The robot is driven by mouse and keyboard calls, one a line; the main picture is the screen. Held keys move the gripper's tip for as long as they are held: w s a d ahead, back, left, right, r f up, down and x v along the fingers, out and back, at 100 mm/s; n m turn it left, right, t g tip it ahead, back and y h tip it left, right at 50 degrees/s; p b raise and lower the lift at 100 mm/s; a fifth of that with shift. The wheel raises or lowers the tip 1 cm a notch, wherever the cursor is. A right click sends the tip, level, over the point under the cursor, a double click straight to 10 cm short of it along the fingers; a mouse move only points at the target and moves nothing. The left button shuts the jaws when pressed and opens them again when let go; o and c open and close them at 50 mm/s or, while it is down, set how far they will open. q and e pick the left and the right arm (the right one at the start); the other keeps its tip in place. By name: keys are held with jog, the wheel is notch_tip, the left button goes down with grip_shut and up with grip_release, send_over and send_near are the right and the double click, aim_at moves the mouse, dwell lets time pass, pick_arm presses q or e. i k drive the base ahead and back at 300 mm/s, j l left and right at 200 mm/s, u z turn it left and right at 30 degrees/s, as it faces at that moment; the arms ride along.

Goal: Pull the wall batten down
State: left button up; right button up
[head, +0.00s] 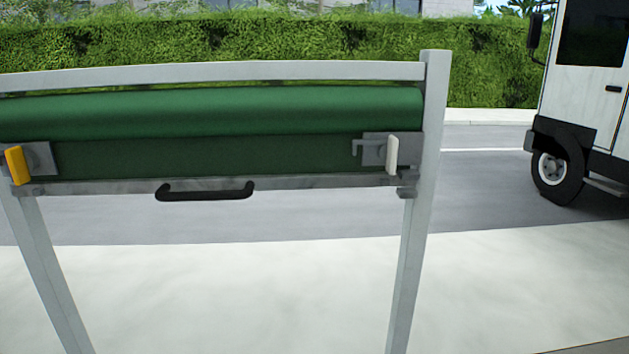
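The batten (300,183) is a grey bar along the lower edge of a short green sheet (220,157), below a thick green roll (230,113). It sits high in a grey frame. A black handle (205,192) is fixed at the batten's middle. A yellow lever (17,165) on a grey plate is at the left end. A white lever (392,154) on a grey plate (374,149) is at the right end. Neither of my grippers shows in the head view.
Grey posts stand at the right (415,220) and left (50,270), with a top rail (230,71) above. The space below the batten is open. Behind are pale pavement (250,300), a grey road (490,180), a hedge (300,45) and a white truck (590,90).

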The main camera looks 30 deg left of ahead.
aim_at(233, 187)
jog(key=u, duration=1.4)
